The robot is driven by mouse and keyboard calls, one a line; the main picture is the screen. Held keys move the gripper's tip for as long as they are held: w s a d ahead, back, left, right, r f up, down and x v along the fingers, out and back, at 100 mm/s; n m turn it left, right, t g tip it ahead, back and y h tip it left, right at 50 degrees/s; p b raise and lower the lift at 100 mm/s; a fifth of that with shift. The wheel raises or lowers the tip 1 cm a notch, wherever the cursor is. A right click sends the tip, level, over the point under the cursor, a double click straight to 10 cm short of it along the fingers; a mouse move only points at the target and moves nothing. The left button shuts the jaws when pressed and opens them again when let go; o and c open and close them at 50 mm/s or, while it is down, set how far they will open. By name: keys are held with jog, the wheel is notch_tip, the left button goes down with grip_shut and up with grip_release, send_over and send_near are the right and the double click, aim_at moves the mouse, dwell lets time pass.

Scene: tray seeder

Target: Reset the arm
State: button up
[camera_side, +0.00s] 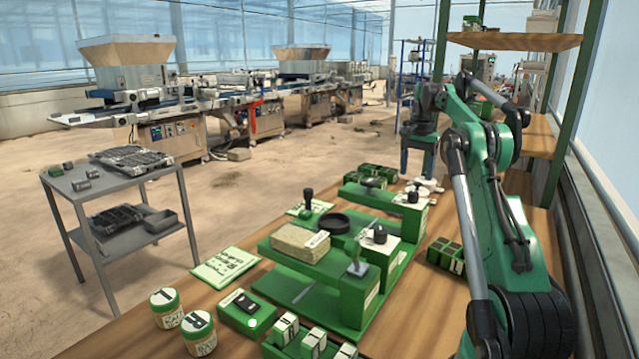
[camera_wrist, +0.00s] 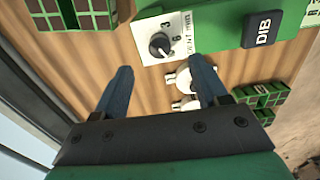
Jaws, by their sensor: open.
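My gripper (camera_wrist: 163,72) shows in the wrist view as two blue fingers spread wide apart, with nothing between the tips. It points at the wooden bench, near a white plate with a black dial knob (camera_wrist: 160,44) and numbers. White rounded pieces (camera_wrist: 178,78) lie just beyond and partly behind the right finger. In the side view my green arm rises at the right over the bench (camera_side: 425,315). The fingers are too small and dark there to make out.
A green machine (camera_side: 345,285) with a tan block (camera_side: 300,244), levers and a black ring fills the bench middle. Green-and-white jars (camera_side: 198,333) and boxes stand in front. Shelves (camera_side: 515,41) stand behind.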

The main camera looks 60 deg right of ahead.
jog(key=w+a+r+n+t+h, duration=0.15)
jog(key=w+a+n, duration=0.3)
jog(key=a, duration=0.45)
jog(key=w+a+r+n+t, duration=0.1)
jog(key=w+a+r+n, duration=0.3)
jog(key=a, duration=0.5)
jog(key=a+f+n, duration=0.1)
jog(key=a, duration=0.3)
jog(key=a+f+n+t, duration=0.1)
jog(key=a+n, duration=0.1)
jog(key=a, duration=0.2)
jog(key=a+f+n+t, duration=0.1)
jog(key=a, duration=0.3)
jog(key=shift+a+f+n, duration=0.1)
jog(key=shift+a+n, duration=0.05)
jog(key=shift+n, duration=0.2)
jog(key=s+a+f+n+t+y, duration=0.1)
jog(key=s+a+f+n, duration=0.3)
jog(key=a, duration=0.5)
jog(key=shift+s+a+f+n+t, duration=0.3)
jog(key=shift+s+f+n+t, duration=0.1)
jog(key=shift+f+n+t, duration=0.3)
jog(key=shift+y, duration=0.25)
